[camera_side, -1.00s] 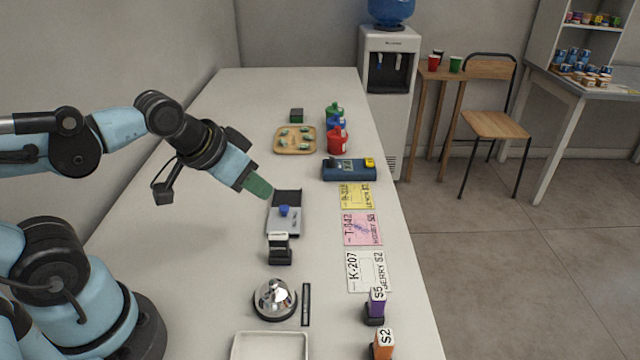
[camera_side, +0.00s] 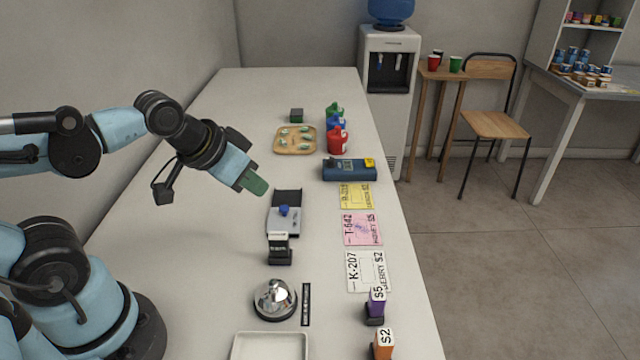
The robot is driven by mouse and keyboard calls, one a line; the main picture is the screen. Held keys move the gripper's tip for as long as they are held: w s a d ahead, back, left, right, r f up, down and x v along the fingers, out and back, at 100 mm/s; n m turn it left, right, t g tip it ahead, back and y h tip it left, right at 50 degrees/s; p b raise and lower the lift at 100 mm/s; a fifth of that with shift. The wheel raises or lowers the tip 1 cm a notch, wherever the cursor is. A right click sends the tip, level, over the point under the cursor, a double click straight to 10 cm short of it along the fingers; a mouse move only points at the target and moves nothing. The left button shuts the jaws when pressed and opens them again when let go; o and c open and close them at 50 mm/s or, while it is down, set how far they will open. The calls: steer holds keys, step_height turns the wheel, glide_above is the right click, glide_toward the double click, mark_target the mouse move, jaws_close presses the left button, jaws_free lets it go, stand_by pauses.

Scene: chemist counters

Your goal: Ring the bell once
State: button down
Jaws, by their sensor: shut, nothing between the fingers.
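A silver dome bell (camera_side: 275,299) on a dark base stands on the white counter, near the front of the view. My gripper (camera_side: 256,186) has green fingertips that are shut and empty. It hangs above the counter, well behind the bell in the view and just up-left of a grey and black tray-like pad (camera_side: 285,214) with a blue knob. My gripper is not touching the bell.
A black stamp (camera_side: 280,249) stands between the pad and the bell. A black strip (camera_side: 306,304) lies right of the bell. A white tray (camera_side: 240,350) is in front. Cards, price-marked stamps and a blue device (camera_side: 349,170) line the right side.

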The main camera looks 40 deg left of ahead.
stand_by(0.8)
step_height(320, 180, up, 2)
steer(key=m+g+h, duration=0.3)
steer(key=m+h, duration=0.1)
steer(key=h, duration=0.4)
glide_above(273, 284)
steer(key=a, duration=0.1)
steer(key=shift+a+r, duration=0.15)
steer(key=shift+f, duration=4.4)
steer(key=shift+f, duration=0.15)
steer(key=shift+f, duration=0.3)
